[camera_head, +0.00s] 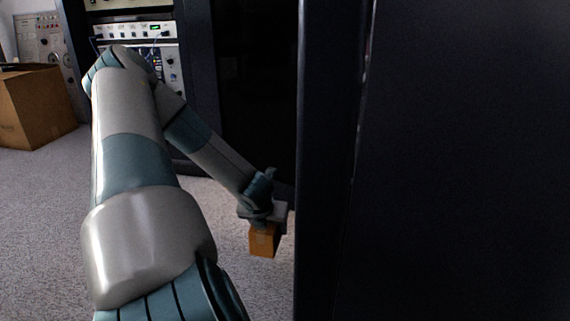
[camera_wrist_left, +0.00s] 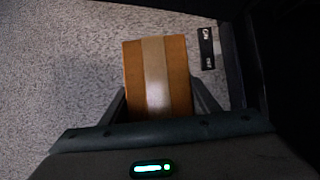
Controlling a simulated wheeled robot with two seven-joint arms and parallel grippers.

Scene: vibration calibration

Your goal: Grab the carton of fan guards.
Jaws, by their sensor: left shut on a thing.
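A small brown carton with a pale tape strip (camera_wrist_left: 176,75) is between the fingers of my left gripper (camera_wrist_left: 160,103) in the left wrist view. The gripper is shut on it. In the head view the carton (camera_head: 263,241) hangs below my left gripper (camera_head: 266,222), over the grey carpet beside a dark cabinet. I cannot tell its exact height above the floor. No label on the carton is readable. My right gripper is not in view.
A large dark cabinet panel (camera_head: 450,160) fills the right side, close to my left gripper. A rack with instruments (camera_head: 140,32) stands behind. A bigger cardboard box (camera_head: 38,105) sits at far left. A small black labelled item (camera_wrist_left: 207,48) lies near the carton. Open carpet (camera_head: 45,220) lies left.

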